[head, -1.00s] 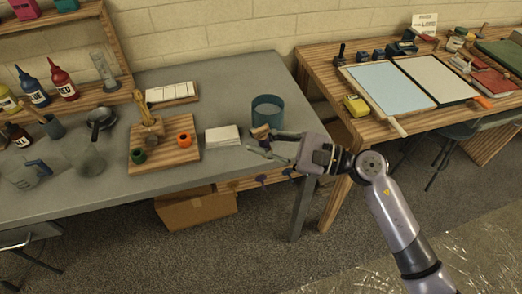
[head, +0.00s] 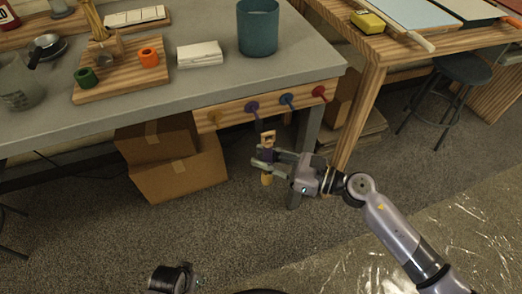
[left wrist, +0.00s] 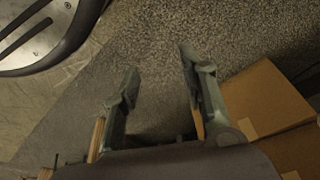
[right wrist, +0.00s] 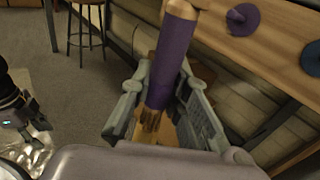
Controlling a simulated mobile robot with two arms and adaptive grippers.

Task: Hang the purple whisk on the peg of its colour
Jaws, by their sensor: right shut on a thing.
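The purple whisk (head: 266,155) hangs upright in my right gripper (head: 275,156), in front of and below the peg rail. The right wrist view shows its purple handle (right wrist: 170,65) between the fingers (right wrist: 160,90), with a wooden end beyond them. The purple peg (head: 252,107) sticks out of the wooden rail under the table's front edge, just above and left of the whisk. It also shows in the right wrist view (right wrist: 243,19), apart from the whisk. My left gripper (left wrist: 158,75) is open and empty in the left wrist view, above the floor.
The rail (head: 228,111) also has a yellow peg (head: 213,116), a blue peg (head: 288,100) and a red peg (head: 319,93). Cardboard boxes (head: 180,175) stand below the table. A teal pot (head: 258,28) stands near the table edge. Floor in front is open.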

